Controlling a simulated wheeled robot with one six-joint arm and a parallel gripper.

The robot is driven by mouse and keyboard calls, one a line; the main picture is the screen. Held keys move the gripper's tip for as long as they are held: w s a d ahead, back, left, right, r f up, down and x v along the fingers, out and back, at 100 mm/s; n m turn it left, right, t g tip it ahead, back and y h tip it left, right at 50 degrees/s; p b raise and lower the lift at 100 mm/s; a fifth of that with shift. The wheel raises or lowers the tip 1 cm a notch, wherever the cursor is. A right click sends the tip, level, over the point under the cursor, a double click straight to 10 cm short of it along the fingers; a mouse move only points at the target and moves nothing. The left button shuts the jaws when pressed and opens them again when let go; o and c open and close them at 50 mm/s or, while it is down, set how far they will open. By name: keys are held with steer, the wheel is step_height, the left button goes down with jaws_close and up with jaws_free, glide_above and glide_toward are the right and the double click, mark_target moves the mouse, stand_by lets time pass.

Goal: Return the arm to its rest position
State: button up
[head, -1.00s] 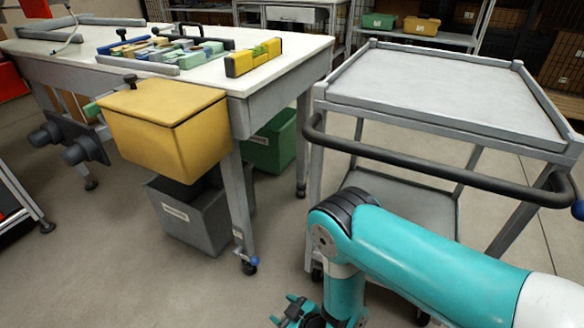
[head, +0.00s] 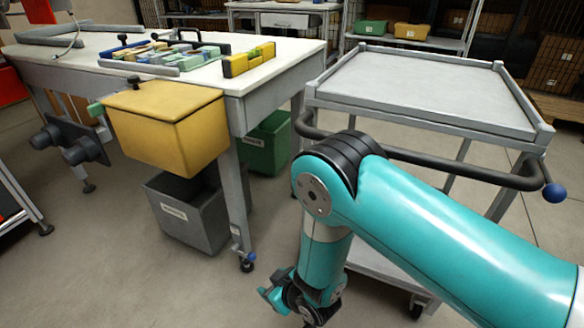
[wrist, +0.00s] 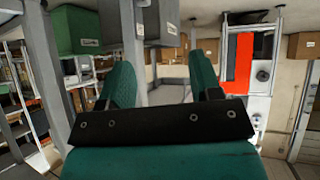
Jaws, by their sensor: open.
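My teal arm (head: 420,230) reaches in from the lower right of the head view, bent at its elbow, with the forearm hanging down. My gripper (head: 272,293) is low in front of the trolley, above the floor. In the wrist view my gripper (wrist: 165,85) shows two teal fingers spread apart with nothing between them. It is open and touches nothing that I can see.
A grey trolley (head: 425,90) with a dark handle stands close behind my arm. A workbench (head: 290,60) with a yellow lidded box (head: 165,130) is at the left. A grey bin (head: 190,215) and a green bin (head: 265,145) sit below it. Open floor lies at lower left.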

steer(key=w+d+r+m+g+h, duration=0.1)
steer(key=d+r+m+g, duration=0.15)
steer(key=r, duration=0.95)
steer(key=d+r+m+g+h, duration=0.1)
steer(key=d+r, duration=0.3)
steer(key=r, duration=0.8)
steer(key=s+d+r+g, duration=0.2)
steer(key=s+d+r, duration=0.4)
steer(key=s+r, duration=0.25)
steer(key=s+d+r+g, duration=0.2)
steer(key=s+d+r, duration=0.4)
steer(key=s+r, duration=0.3)
step_height(320, 180, up, 32)
steer(key=s+h+p, duration=0.1)
steer(key=s+p, duration=0.1)
steer(key=p, duration=3.1)
steer(key=shift+d+r+p, duration=0.2)
steer(key=shift+d+p, duration=0.2)
